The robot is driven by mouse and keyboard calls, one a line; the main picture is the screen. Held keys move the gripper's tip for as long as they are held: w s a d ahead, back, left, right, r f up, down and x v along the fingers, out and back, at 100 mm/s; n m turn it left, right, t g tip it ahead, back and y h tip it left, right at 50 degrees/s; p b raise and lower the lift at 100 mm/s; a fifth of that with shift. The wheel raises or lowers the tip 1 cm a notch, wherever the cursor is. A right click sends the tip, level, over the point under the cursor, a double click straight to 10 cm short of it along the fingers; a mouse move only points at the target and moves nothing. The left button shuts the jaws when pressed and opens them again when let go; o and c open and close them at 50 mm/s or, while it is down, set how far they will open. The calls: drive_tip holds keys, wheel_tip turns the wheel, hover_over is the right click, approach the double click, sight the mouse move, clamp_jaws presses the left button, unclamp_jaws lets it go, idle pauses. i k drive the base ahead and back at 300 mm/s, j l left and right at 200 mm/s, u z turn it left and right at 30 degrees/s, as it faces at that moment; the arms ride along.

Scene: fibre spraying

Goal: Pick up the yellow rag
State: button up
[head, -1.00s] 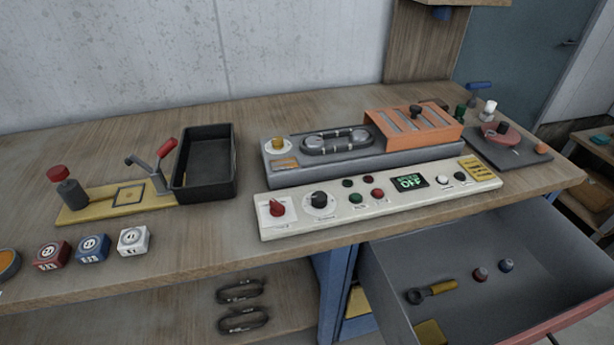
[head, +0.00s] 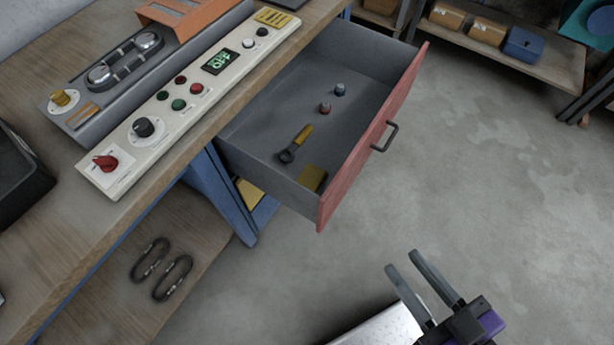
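A yellow rag (head: 312,178) lies flat in the near corner of the open drawer (head: 262,128), beside the drawer's red front. Another yellow piece (head: 249,194) shows below the bench, behind the blue leg; I cannot tell what it is. My gripper (head: 401,267) is at the lower right, over the floor and outside the drawer. Its two grey fingers are apart with nothing between them.
The drawer's red front has a dark handle (head: 384,136). A control panel (head: 190,95) sits on the bench. Two dark belts (head: 161,268) lie on the lower shelf. The floor at right is clear.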

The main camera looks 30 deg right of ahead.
sight(312, 178)
drive_tip(key=i+j+z, duration=0.2)
drive_tip(key=j, duration=0.4)
drive_tip(key=i+j+z, duration=0.25)
drive_tip(key=j, duration=0.35)
drive_tip(key=j+z, duration=0.2)
drive_tip(key=j, duration=0.45)
drive_tip(key=i+j+z, duration=0.2)
drive_tip(key=j, duration=0.5)
drive_tip(key=k+l, duration=0.05)
drive_tip(key=k, duration=0.05)
